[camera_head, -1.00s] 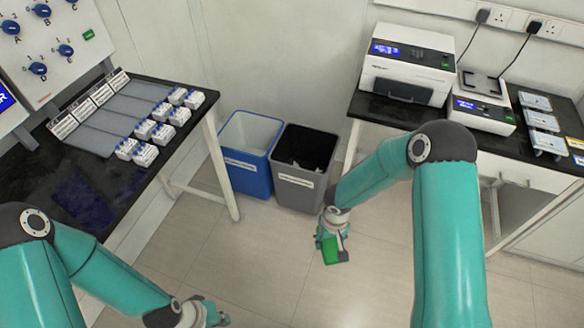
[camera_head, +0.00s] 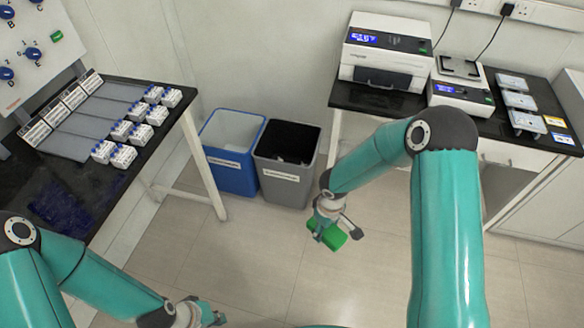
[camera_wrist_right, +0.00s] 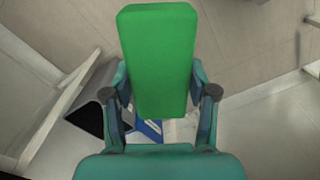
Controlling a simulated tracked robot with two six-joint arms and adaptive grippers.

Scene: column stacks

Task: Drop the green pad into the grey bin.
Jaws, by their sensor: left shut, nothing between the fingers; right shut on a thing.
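The green pad (camera_head: 334,237) is a block held in my right gripper (camera_head: 324,224), in front of and to the right of the bins, above the floor. In the right wrist view the green pad (camera_wrist_right: 158,60) sits between the two fingers of the right gripper (camera_wrist_right: 163,95). The grey bin (camera_head: 285,180) stands on the floor, with a dark inside and a white label; its contents are hard to make out. In the wrist view part of the grey bin (camera_wrist_right: 100,97) shows left of the pad. My left gripper (camera_head: 212,316) is at the bottom edge, shut and empty.
A blue bin (camera_head: 230,170) stands just left of the grey bin. A black-topped bench (camera_head: 75,185) with vial racks is at left. Another bench (camera_head: 365,97) with instruments is at right. The floor in front of the bins is clear.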

